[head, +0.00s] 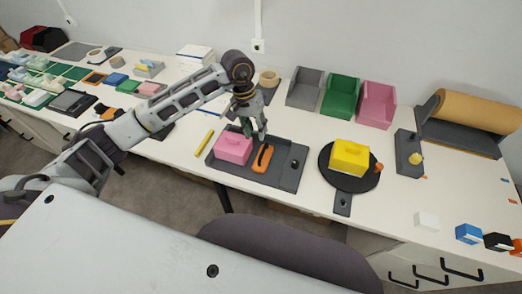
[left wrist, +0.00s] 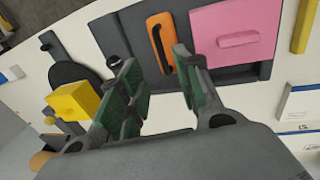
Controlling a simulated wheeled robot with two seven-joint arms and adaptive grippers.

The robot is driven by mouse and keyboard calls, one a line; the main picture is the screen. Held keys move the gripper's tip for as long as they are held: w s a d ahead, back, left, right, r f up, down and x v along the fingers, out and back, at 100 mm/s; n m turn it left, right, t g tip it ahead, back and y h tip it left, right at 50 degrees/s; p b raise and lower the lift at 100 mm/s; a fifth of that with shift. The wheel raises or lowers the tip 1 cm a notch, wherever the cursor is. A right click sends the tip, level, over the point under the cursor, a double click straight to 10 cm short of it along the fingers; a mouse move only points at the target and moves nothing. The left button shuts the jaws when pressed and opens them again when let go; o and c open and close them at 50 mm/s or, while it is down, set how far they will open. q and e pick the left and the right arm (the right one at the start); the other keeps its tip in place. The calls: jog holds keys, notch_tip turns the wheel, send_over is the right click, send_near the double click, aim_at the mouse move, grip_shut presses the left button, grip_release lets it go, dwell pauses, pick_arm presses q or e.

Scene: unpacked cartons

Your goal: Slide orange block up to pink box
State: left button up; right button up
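The orange block (head: 262,158) has a dark slot along its top and lies in a dark grey tray (head: 288,180). The pink box (head: 233,148), with a raised bar on it, sits in the same tray just left of the block. In the left wrist view the orange block (left wrist: 160,42) and the pink box (left wrist: 235,32) stand side by side with a narrow dark gap between them. My left gripper (head: 255,134) is above the tray's back edge, close behind the block. The left wrist view shows its green-padded fingers (left wrist: 156,72) apart and nothing between them. My right gripper is not in view.
A black knob (head: 295,163) stands at the tray's right. Further right, a yellow box (head: 350,157) sits on a round black plate (head: 338,178). A yellow stick (head: 204,142) lies left of the tray. Grey, green and pink bins (head: 377,104) stand behind.

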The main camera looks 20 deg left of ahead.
aim_at(262, 152)
pick_arm(q)
jog(key=f, duration=0.3)
jog(key=d+f+b, duration=0.1)
jog(key=f, duration=0.2)
jog(key=f+b, duration=0.1)
jog(key=f, duration=0.1)
jog(key=shift+d+f, duration=0.4)
jog(key=shift+d+f+b, duration=0.1)
jog(key=shift+f+b, duration=0.25)
jog(key=shift+f, duration=0.4)
jog(key=shift+c, duration=0.2)
grip_shut()
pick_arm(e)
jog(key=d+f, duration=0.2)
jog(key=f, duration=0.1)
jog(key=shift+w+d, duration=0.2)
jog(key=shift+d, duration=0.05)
